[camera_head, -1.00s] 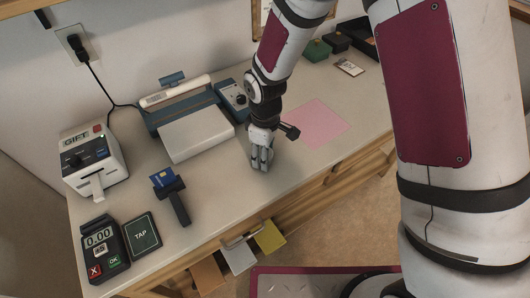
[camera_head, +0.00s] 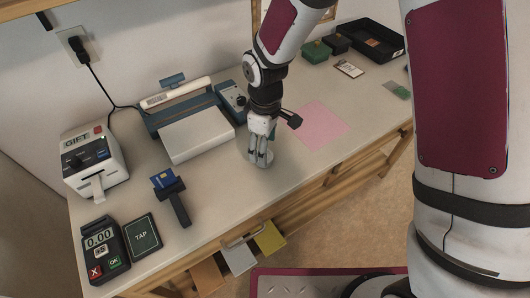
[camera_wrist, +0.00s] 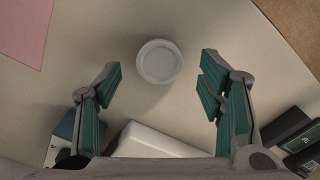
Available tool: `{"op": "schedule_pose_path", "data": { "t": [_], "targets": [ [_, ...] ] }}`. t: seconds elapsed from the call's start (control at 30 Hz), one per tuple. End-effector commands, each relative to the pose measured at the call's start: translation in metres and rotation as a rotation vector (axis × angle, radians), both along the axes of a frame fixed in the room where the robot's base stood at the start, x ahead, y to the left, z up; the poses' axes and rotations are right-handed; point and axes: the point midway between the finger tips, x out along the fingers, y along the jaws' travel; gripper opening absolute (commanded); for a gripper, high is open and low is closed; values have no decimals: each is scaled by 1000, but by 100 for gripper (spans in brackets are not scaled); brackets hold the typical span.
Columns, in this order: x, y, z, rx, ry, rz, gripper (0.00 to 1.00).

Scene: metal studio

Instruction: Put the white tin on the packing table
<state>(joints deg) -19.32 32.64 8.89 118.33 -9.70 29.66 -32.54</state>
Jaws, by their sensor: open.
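The white tin (camera_wrist: 160,62) is round and stands on the pale table top (camera_wrist: 90,35), between and a little beyond my fingertips in the wrist view. In the head view the tin (camera_head: 257,161) shows just under my gripper (camera_head: 261,155), partly hidden by the fingers. My gripper (camera_wrist: 160,85) is open and empty, with green-padded fingers spread wide on either side. The fingers appear clear of the tin in the wrist view. The table (camera_head: 285,172) also shows in the head view.
A blue and white sealer (camera_head: 195,132) stands left of my gripper. A card reader (camera_head: 172,195), a payment terminal (camera_head: 105,250) and a label printer (camera_head: 94,160) are further left. A pink sheet (camera_head: 320,125) lies to the right.

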Motion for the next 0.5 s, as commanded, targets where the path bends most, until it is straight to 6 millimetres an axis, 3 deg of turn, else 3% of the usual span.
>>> {"op": "schedule_pose_path", "data": {
  "t": [0.2, 0.5],
  "targets": [
    [1, 0, 46, 2, -4, 0, 62],
    [0, 0, 75, 0, 0, 0, 62]
  ]
}}
